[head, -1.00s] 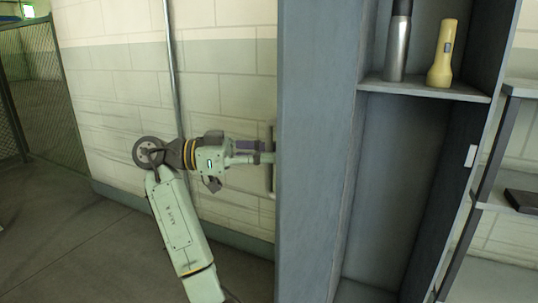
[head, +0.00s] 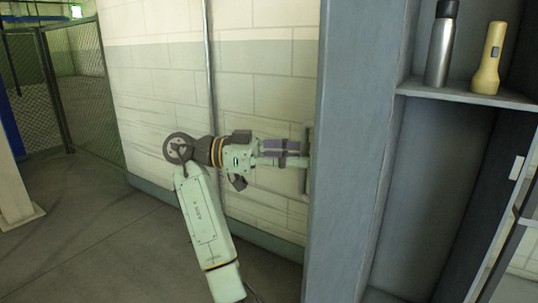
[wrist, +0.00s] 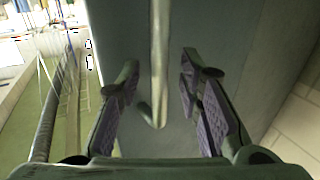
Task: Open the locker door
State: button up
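The locker door (head: 350,150) is a tall blue-grey panel that stands swung out, with the locker's inside (head: 430,190) showing to its right in the head view. Its handle (head: 309,178) is on the panel's left face. My gripper (head: 300,154) reaches the handle from the left. In the wrist view, my gripper (wrist: 160,68) is open, with one purple-padded finger on each side of the handle bar (wrist: 159,50). Gaps show between bar and fingers. The door face (wrist: 235,50) lies behind the bar. The door's hinge is not clearly visible.
A metal bottle (head: 441,45) and a yellow flashlight (head: 489,60) stand on the locker shelf (head: 465,95). A block wall (head: 265,80) with a vertical pipe (head: 208,80) is behind my arm. A mesh fence (head: 85,90) stands at far left. The floor at left (head: 90,240) is clear.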

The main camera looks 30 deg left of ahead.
jog(key=v, duration=1)
jog(key=shift+a, duration=0.15)
